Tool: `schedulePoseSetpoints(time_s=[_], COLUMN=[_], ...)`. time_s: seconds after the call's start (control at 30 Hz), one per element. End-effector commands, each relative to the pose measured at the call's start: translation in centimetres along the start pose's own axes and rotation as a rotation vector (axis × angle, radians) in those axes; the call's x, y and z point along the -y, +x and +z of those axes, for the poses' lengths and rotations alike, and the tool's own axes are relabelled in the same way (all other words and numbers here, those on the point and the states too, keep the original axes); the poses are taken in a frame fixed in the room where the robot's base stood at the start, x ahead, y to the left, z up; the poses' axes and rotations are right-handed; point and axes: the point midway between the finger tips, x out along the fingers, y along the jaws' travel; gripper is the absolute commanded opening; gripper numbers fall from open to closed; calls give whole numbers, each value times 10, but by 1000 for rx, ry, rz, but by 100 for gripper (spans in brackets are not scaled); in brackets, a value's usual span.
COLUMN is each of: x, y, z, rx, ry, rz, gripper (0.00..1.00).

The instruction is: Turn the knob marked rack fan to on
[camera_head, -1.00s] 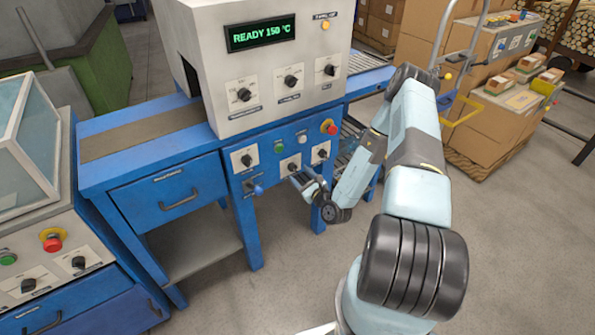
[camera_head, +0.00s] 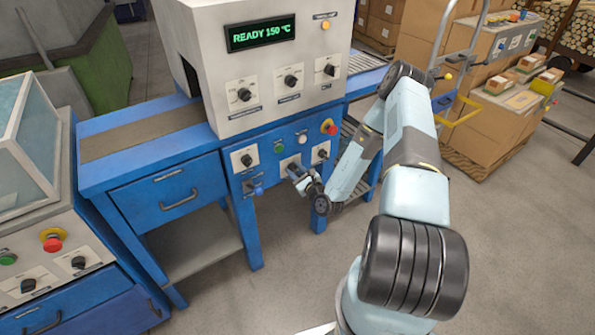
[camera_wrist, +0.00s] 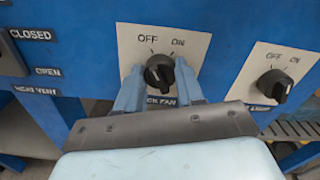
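The rack fan knob (camera_wrist: 160,72) is a black rotary knob on a white plate (camera_wrist: 195,45) marked OFF at upper left and ON at upper right. Its label below is partly hidden and reads "CK FAN". The knob's mark seems to lean towards OFF, though this is hard to tell. My gripper (camera_wrist: 158,78) is open, with one pale blue finger on each side of the knob. I cannot tell if either finger touches it. In the head view my gripper (camera_head: 294,171) is at the blue panel and hides most of this knob.
A similar OFF/ON knob (camera_wrist: 274,85) sits close on the right. On the left are CLOSED and OPEN labels (camera_wrist: 32,35) and a blue-handled lever (camera_head: 258,190). A red button (camera_head: 330,128) and a green button (camera_head: 279,148) are on the same panel.

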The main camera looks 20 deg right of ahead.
Motion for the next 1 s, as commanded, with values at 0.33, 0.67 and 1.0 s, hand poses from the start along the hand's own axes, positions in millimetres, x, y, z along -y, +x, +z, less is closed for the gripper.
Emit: schedulePoseSetpoints(time_s=[0.33, 0.67, 1.0], x=[8, 5, 5], y=[-2, -1, 0], z=[-3, -2, -2], rx=[-2, -2, 0], ry=[0, 75, 344], rz=[-4, -9, -10], gripper=[7, 7, 7])
